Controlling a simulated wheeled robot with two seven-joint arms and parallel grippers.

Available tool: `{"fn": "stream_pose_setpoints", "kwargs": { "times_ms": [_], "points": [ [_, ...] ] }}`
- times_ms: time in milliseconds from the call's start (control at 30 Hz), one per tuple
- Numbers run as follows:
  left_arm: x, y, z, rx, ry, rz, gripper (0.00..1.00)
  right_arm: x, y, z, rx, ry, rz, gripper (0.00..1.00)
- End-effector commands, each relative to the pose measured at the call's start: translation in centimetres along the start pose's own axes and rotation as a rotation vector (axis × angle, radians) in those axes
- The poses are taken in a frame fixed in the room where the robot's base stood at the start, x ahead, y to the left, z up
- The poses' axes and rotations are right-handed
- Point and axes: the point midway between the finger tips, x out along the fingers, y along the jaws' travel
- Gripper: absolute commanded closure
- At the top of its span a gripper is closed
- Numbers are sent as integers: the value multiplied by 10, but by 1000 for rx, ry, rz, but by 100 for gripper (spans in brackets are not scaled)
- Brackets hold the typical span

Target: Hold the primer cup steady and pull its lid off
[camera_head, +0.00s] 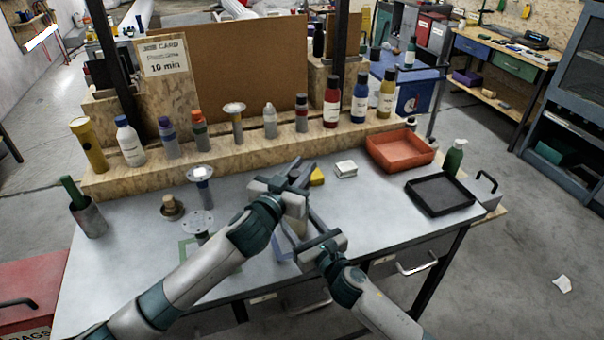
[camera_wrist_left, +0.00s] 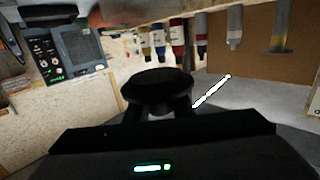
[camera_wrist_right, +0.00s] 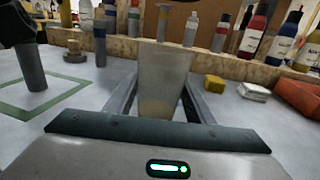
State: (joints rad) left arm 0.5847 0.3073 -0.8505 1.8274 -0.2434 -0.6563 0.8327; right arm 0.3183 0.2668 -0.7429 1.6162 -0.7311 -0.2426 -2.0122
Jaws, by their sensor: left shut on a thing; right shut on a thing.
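The primer cup (camera_wrist_right: 164,80), a beige-grey tapered cup, stands upright between the fingers of my right gripper (camera_wrist_right: 160,108). My right gripper is shut on it. No lid shows on the cup's top in the right wrist view. In the head view the cup (camera_head: 297,226) is mostly hidden by my arms. My left gripper (camera_head: 296,174) is above and behind the cup. It is shut on a dark round piece, seemingly the lid (camera_wrist_left: 158,86), in the left wrist view. The lid cannot be made out in the head view.
A yellow block (camera_head: 317,177) and a white box (camera_head: 346,169) lie behind the cup. An orange tray (camera_head: 398,165) and black tray (camera_head: 465,206) are to the right. Disc-topped posts (camera_head: 199,221) stand left. A wooden ledge (camera_head: 240,152) with several bottles runs behind.

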Motion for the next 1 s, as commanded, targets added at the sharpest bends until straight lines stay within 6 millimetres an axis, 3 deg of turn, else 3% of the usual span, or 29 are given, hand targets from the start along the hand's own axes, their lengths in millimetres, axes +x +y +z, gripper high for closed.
{"fn": "stream_pose_setpoints", "kwargs": {
  "times_ms": [167,200,300,733,1000],
  "points": [
    [0,0,0,0,0,0,100,0,0,0,0,0,0,91],
    [0,0,0,0,0,0,100,0,0,0,0,0,0,46],
    [0,0,0,0,0,0,100,0,0,0,0,0,0,29],
    [0,0,1,0,0,1,100,-6,0,-1,-1,1,0,29],
    [0,0,6,0,0,1,100,-37,0,-2,-1,1,0,29]
  ]
}}
